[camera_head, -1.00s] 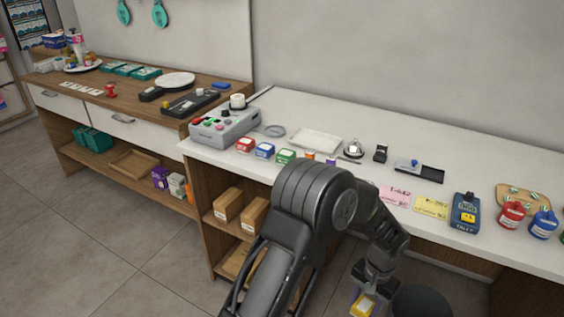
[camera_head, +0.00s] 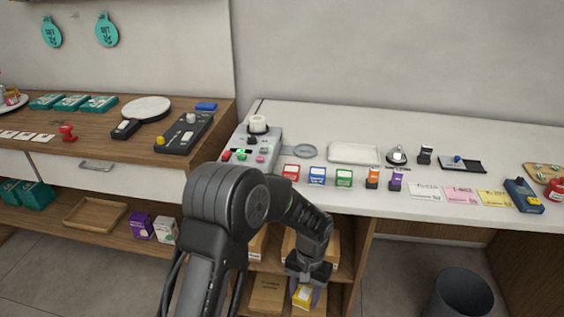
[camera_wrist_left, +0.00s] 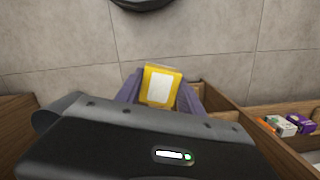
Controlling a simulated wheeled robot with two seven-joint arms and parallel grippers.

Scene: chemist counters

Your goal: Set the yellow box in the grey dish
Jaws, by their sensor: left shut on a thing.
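The yellow box (camera_head: 302,297) has a white label and is held low in front of the counter's shelves. It also shows in the left wrist view (camera_wrist_left: 160,87), between two purple-grey fingers. My left gripper (camera_head: 306,288) is shut on it, below the countertop level. My right gripper is not in view.
The grey console (camera_head: 262,146) stands left of the dish and a white tray (camera_head: 353,153) right of it. Several small coloured boxes, including a red one (camera_head: 291,173), line the counter's front. A black bin (camera_head: 461,293) stands on the floor at right.

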